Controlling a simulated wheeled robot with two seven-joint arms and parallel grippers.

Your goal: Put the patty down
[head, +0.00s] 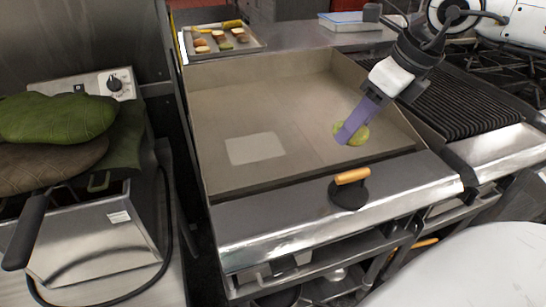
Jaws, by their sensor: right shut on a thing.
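My right gripper (348,132) reaches in from the upper right over the right part of the flat griddle (285,105), fingers pointing down and left. It is shut on a yellow-green round patty (361,136), partly hidden behind the purple fingers. The patty is low over the griddle surface; I cannot tell if it touches. The griddle plate is bare apart from a pale rectangular patch (255,148) left of the gripper. My left gripper is out of view.
A press with an orange handle (352,176) sits on the griddle's front ledge. A tray of food pieces (222,40) stands behind left. A ridged grill (470,105) lies right.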

